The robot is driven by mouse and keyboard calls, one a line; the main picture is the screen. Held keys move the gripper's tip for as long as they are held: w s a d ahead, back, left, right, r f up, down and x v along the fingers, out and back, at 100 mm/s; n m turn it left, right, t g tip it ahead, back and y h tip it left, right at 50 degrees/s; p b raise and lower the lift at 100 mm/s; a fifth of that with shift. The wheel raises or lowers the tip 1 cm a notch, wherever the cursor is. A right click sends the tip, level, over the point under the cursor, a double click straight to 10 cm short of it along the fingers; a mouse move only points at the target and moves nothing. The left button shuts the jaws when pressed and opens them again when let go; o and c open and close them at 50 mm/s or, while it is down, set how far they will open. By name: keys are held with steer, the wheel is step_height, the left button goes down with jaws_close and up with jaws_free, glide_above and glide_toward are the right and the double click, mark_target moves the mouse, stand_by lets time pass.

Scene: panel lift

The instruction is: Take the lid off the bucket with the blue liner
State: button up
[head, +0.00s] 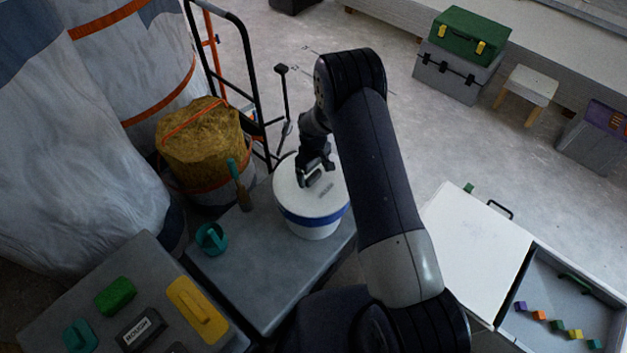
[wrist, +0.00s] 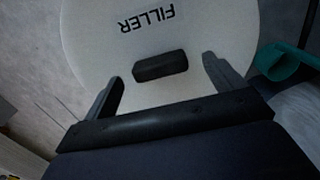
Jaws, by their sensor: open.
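The white bucket (head: 312,228) with a blue band stands on a grey platform. Its white lid (head: 290,185) is on top, and my arm partly covers it in the head view. In the wrist view the lid (wrist: 215,45) carries the printed word FILLER and a dark block-shaped handle (wrist: 160,66). My gripper (head: 313,178) is over the lid, pointing down at it. In the wrist view my gripper (wrist: 162,73) is open, with one finger on each side of the handle and a gap at both sides. Whether the fingertips touch the lid cannot be told.
A teal tape-like object (head: 212,238) and a teal-handled brush (head: 238,183) are left of the bucket on the grey platform (head: 240,275). A white-lidded box (head: 478,250) is at right.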

mark_target(313, 175)
steer(key=shift+f, duration=0.85)
steer(key=c, duration=1.1)
steer(key=shift+c, duration=0.2)
step_height(313, 175, up, 10)
steer(key=b, duration=0.1)
